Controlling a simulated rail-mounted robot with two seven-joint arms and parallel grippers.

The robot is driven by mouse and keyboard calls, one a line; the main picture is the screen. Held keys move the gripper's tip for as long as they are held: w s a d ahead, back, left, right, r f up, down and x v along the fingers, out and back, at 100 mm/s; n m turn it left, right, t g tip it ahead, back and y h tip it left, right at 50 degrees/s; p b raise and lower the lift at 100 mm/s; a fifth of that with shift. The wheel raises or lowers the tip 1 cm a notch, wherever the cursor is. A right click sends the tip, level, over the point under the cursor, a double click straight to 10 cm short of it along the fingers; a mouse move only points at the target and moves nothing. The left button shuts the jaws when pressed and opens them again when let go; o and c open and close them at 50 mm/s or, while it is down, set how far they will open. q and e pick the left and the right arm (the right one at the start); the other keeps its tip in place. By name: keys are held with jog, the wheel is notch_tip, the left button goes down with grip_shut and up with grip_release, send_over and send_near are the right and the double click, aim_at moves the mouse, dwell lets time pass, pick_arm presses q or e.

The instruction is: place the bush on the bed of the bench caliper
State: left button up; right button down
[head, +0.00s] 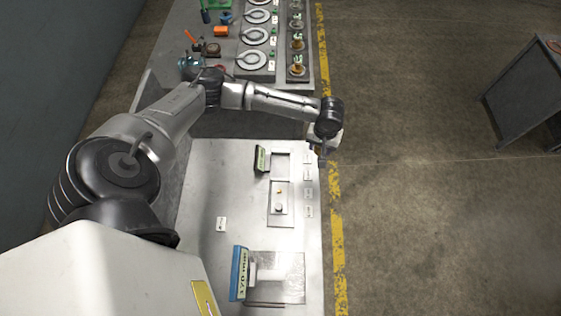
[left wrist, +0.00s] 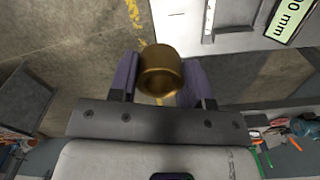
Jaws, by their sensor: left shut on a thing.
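The bush, a short brass-coloured ring (left wrist: 161,70), sits between the two purple-grey fingers of my left gripper (left wrist: 158,85), which is shut on it. In the head view my left gripper (head: 322,156) hangs near the right edge of the pale bench; the bush is too small to make out there. Two devices with display panels stand on the bench: a small one with a green display (head: 261,159) to the left of the gripper, and a larger blue one (head: 240,273) at the front. I cannot tell which is the bench caliper. My right gripper is out of view.
A shallow tray (head: 272,218) with small items lies mid-bench. A rear table holds several round plates (head: 252,60) and tools.

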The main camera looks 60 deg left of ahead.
pick_arm(q)
send_over(281, 163)
notch_tip(281, 163, down, 8)
jog(key=shift+s+f, duration=0.15)
jog(key=shift+f, duration=2.1)
jog(key=shift+f, duration=0.15)
jog(key=o, duration=1)
